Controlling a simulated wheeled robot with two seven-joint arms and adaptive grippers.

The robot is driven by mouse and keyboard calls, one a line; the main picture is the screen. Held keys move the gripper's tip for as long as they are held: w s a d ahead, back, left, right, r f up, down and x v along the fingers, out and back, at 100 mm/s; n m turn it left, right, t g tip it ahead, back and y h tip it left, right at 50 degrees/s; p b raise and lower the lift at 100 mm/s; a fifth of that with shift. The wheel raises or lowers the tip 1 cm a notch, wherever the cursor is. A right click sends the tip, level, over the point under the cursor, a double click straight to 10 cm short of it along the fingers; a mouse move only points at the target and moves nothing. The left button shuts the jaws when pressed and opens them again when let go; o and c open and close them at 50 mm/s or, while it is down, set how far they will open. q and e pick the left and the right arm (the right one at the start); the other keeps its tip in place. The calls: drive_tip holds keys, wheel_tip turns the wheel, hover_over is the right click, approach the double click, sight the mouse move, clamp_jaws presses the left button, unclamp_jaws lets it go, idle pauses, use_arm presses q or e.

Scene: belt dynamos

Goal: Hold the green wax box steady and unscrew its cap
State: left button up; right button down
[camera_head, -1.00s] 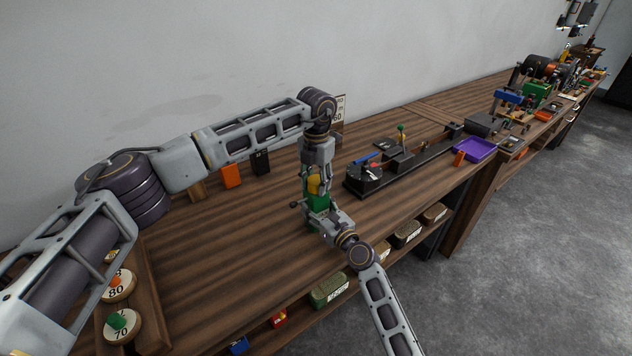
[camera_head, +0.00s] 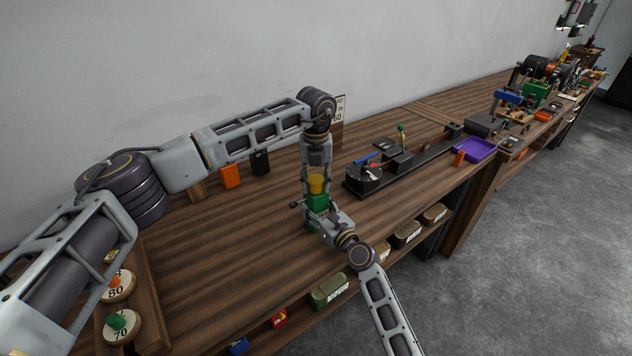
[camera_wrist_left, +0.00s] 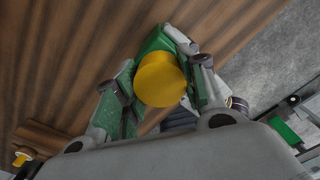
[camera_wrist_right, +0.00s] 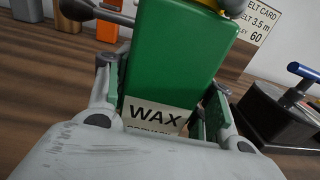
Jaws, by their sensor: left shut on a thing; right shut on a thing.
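The green wax box (camera_head: 318,202) stands upright at the table's front part, with a yellow cap (camera_head: 316,183) at its top. In the right wrist view the box (camera_wrist_right: 175,55) shows a WAX label. My right gripper (camera_wrist_right: 165,108) is shut on the lower box from the front. My left gripper (camera_wrist_left: 158,92) comes down from above, its fingers shut on either side of the yellow cap (camera_wrist_left: 160,80). The box's green top (camera_wrist_left: 157,42) shows behind the cap. The cap's thread is hidden, so I cannot tell how loose it is.
An orange block (camera_head: 230,175) and a black block (camera_head: 260,162) stand at the back left. A black device (camera_head: 366,178) stands to the right, with a purple tray (camera_head: 474,149) beyond. Numbered discs (camera_head: 120,325) lie front left. The tabletop between is clear.

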sight(316, 179)
use_arm(q)
drive_tip(key=shift+r, duration=1.1)
idle(0.9)
drive_tip(key=shift+r, duration=2)
use_arm(e)
drive_tip(key=c, duration=0.5)
unclamp_jaws()
drive_tip(key=shift+s, duration=0.1)
drive_tip(key=shift+v, duration=5.95)
